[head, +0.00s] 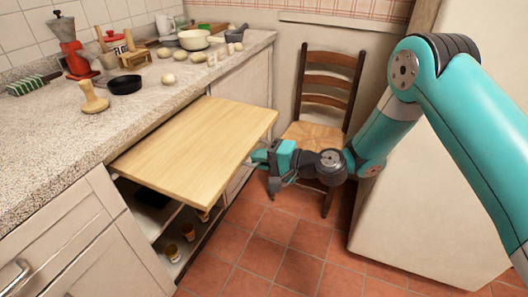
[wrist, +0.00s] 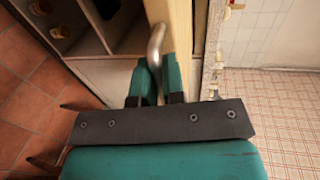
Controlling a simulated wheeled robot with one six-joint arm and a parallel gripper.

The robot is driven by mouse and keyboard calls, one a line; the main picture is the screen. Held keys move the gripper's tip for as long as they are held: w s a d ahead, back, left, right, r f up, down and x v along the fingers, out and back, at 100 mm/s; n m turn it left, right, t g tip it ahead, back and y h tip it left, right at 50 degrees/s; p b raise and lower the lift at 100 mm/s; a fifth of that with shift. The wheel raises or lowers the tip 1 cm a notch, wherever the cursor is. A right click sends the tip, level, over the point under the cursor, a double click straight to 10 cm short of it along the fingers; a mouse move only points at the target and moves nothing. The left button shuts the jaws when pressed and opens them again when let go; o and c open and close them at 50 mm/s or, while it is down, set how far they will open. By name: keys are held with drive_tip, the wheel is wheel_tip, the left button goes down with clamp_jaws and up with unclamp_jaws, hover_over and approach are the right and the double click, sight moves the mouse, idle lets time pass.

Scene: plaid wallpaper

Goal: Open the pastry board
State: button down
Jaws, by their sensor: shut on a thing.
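The pastry board (head: 200,148) is a pale wooden slab. It sticks far out from under the stone counter, level, over an open shelf space. My gripper (head: 260,158) is at the board's front edge, on the right in the head view. In the wrist view, the fingers of my gripper (wrist: 158,82) are closed around the curved metal handle (wrist: 156,42) on the board's edge (wrist: 180,32). The handle is hidden in the head view.
The counter (head: 55,125) holds a red grinder (head: 75,58), a black pan (head: 125,84), a white bowl (head: 194,39) and several round pale items. A wooden chair (head: 325,90) stands behind my gripper. A white appliance (head: 430,200) stands at the right. Tiled floor (head: 270,250) is clear in front.

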drive_tip(key=shift+s, duration=0.35)
drive_tip(key=c, duration=1.2)
unclamp_jaws()
drive_tip(key=shift+c, duration=0.2)
drive_tip(key=shift+w+d, duration=0.1)
drive_tip(key=shift+d, duration=0.15)
drive_tip(key=b+v, duration=0.1)
drive_tip(key=v, duration=1.6)
